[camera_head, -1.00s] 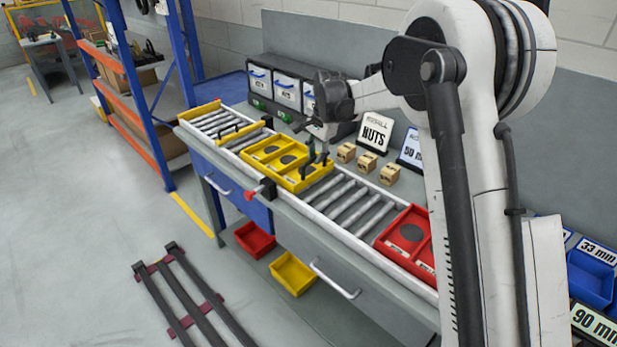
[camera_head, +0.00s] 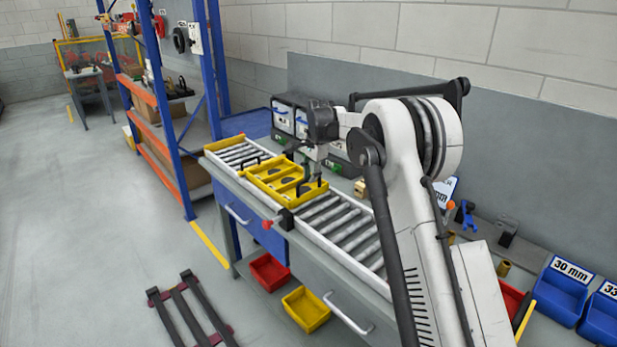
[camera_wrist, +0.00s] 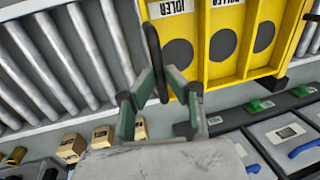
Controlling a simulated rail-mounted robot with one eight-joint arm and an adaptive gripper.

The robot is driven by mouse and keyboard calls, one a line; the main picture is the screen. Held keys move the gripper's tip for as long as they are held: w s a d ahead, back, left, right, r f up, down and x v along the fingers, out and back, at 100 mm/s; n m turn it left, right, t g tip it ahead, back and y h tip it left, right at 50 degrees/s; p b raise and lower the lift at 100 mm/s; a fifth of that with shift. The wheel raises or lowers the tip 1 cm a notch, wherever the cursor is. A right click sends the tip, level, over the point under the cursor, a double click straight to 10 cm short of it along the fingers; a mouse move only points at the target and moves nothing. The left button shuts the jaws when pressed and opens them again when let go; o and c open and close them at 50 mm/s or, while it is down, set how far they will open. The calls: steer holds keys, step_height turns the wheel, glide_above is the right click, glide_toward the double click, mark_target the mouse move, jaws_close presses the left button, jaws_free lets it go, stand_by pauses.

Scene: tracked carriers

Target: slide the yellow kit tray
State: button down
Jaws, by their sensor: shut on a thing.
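The yellow kit tray (camera_head: 264,191) lies on the roller conveyor (camera_head: 338,224), towards its far left end. It has several compartments with dark round recesses and a black handle at its right end. My gripper (camera_head: 314,182) is at that end, above the rollers. In the wrist view the tray (camera_wrist: 187,10) fills the upper right, with labels by its recesses. There my gripper (camera_wrist: 148,88) has its green-edged fingers shut on the black handle (camera_wrist: 153,50). The exact finger contact is partly hidden.
A black block with a red knob (camera_head: 268,224) sits on the conveyor's front rail, by the tray's right end. Bare rollers lie to the right. Storage bins (camera_head: 283,115) stand behind the conveyor. Small wooden blocks (camera_wrist: 103,136) lie behind the rail.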

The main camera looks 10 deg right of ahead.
steer(key=c, duration=1.8)
jaws_free()
steer(key=shift+o, duration=0.2)
step_height(320, 180, up, 12)
steer(key=s+d, duration=0.1)
steer(key=s, duration=0.1)
steer(key=shift+d+f, duration=0.1)
